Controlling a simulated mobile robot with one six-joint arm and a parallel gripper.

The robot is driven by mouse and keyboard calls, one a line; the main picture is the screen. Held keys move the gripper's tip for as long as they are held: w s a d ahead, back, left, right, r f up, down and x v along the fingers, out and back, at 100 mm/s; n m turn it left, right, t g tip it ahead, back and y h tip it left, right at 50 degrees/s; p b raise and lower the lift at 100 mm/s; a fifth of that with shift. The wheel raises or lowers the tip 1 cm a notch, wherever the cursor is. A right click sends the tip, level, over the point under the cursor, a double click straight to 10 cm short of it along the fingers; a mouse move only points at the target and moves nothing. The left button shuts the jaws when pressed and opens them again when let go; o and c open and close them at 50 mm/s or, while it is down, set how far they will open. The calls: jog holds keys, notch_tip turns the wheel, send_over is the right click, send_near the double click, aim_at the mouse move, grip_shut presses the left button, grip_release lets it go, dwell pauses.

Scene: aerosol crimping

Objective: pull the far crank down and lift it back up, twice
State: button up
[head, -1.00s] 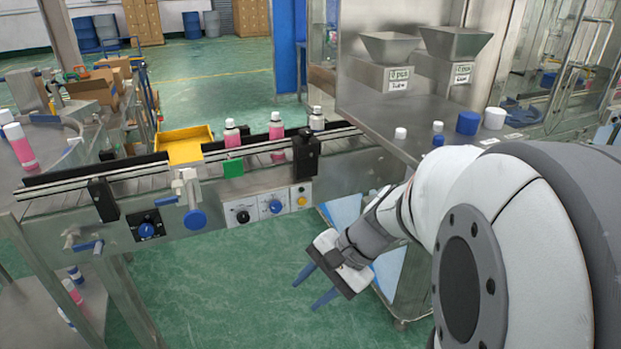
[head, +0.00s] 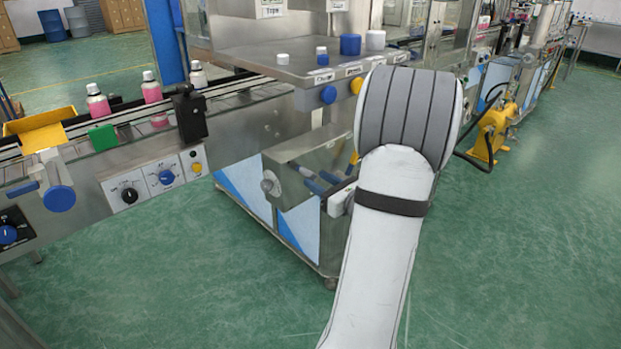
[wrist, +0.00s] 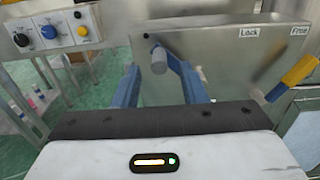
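My gripper (wrist: 151,66) is open, with two blue fingers spread in the wrist view. In the head view it (head: 317,180) is partly hidden behind my arm, in front of the steel cabinet beneath the side shelf. A grey crank knob (wrist: 158,61) on the cabinet face appears between the fingertips in the wrist view; neither finger is clearly touching it. A yellow-handled lever (wrist: 293,78) is on the right of the same face, near the labels "Lock" and "Free". I cannot tell for certain which of these is the far crank.
The conveyor (head: 95,140) with pink bottles stands at left, with control knobs (head: 150,185) on its front. A steel shelf (head: 265,62) with white and blue caps overhangs the cabinet (head: 300,215). Yellow equipment (head: 490,133) stands at right. Green floor is clear at right.

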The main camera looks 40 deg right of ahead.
aim_at(313, 177)
jog(key=shift+w+a, duration=0.2)
jog(key=shift+w, duration=1.75)
grip_shut()
